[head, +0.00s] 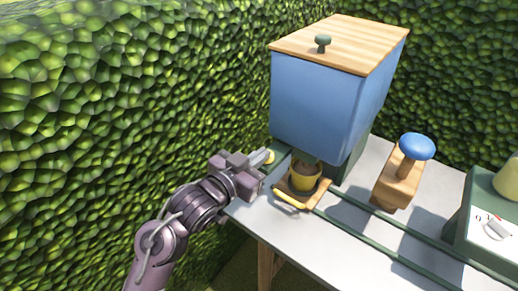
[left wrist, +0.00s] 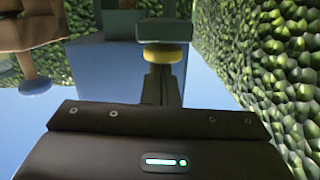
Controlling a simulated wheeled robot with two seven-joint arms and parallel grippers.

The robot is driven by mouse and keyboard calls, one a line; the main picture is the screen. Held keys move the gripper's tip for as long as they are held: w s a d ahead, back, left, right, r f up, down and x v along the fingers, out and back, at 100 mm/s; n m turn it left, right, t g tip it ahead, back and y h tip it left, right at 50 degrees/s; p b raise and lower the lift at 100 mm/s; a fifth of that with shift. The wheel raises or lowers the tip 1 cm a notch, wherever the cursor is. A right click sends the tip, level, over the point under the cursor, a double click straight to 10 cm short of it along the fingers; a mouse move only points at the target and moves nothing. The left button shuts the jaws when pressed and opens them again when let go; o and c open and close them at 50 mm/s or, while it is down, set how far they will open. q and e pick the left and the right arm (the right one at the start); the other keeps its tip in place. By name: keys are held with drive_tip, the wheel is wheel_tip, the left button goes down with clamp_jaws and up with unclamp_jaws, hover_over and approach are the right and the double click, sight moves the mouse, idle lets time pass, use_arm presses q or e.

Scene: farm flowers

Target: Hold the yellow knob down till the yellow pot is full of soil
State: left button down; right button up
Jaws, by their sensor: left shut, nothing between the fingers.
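The yellow knob (head: 269,157) sits at the left side of the blue soil hopper (head: 315,100); it also shows in the left wrist view (left wrist: 163,55). My left gripper (head: 262,161) is shut and empty, with its fingertips at the knob. In the left wrist view the shut fingers (left wrist: 162,84) reach the knob's yellow face; whether they press it down I cannot tell. The yellow pot (head: 305,181) stands upright under the hopper on a wooden carrier (head: 312,198). Brown soil shows inside it; its exact level is unclear. My right gripper is out of view.
A wooden stamp with a blue knob (head: 416,146) stands right of the hopper. Green rails (head: 385,234) cross the grey table (head: 345,240). A green box (head: 480,215) with a dial is at the far right. Hedges close in behind and left.

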use_arm(q)
drive_tip(key=shift+f, duration=0.4)
idle(0.4)
